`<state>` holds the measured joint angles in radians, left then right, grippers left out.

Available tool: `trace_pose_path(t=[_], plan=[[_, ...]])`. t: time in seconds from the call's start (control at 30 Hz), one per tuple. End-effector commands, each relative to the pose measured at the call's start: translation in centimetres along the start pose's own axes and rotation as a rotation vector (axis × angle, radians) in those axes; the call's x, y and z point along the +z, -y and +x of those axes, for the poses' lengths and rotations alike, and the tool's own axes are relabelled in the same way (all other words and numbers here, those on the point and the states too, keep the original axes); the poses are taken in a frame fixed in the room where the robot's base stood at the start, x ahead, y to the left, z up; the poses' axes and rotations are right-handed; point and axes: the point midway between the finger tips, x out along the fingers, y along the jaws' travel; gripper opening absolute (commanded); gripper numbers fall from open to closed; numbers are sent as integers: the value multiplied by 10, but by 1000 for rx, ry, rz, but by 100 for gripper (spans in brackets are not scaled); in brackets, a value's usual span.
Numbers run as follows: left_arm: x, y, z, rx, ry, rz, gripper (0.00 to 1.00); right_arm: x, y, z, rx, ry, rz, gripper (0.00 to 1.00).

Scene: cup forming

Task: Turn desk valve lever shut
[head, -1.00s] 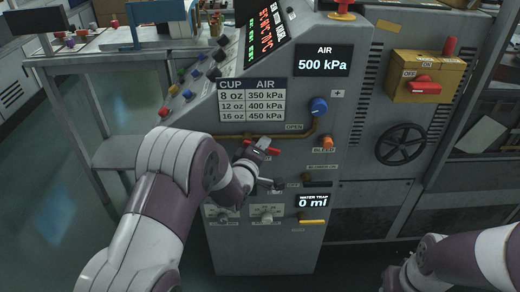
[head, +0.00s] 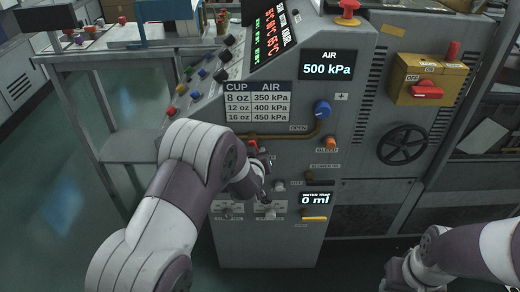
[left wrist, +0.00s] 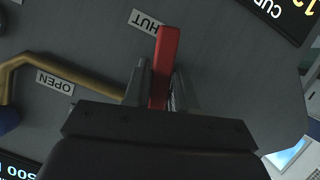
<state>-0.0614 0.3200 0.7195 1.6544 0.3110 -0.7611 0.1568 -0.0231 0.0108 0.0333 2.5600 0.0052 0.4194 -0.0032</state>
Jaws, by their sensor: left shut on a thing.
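The red valve lever (left wrist: 165,65) stands between my left gripper's two fingers (left wrist: 164,88) in the left wrist view, its red end reaching past the fingertips. That end lies beside the label reading "HUT" (left wrist: 147,22), whose first letter is hidden. The OPEN label (left wrist: 54,82) is off to the left, by the brass pipe (left wrist: 62,72). In the head view a bit of the red lever (head: 252,143) shows above my left gripper (head: 264,165), which is shut on it. My right gripper (head: 393,277) shows only partly at the lower right edge; its jaw state is unclear.
The grey panel carries a blue knob (head: 322,109), an orange bleed knob (head: 330,142) and a black handwheel (head: 402,144). The air display (head: 325,66) reads 500 kPa. A yellow box with a red switch (head: 427,91) is at the upper right.

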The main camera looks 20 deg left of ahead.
Motion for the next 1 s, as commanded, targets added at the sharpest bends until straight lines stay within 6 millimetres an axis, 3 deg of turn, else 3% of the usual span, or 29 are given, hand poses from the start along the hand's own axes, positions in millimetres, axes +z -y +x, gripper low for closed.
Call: trace_pose_path(t=[0.4,1.0], plan=[[-1,10,-1,-91,4,220,0,-3,0,-22,0,0,0,43],[-1,12,-1,-112,1,274,0,-3,0,-26,0,0,0,43]])
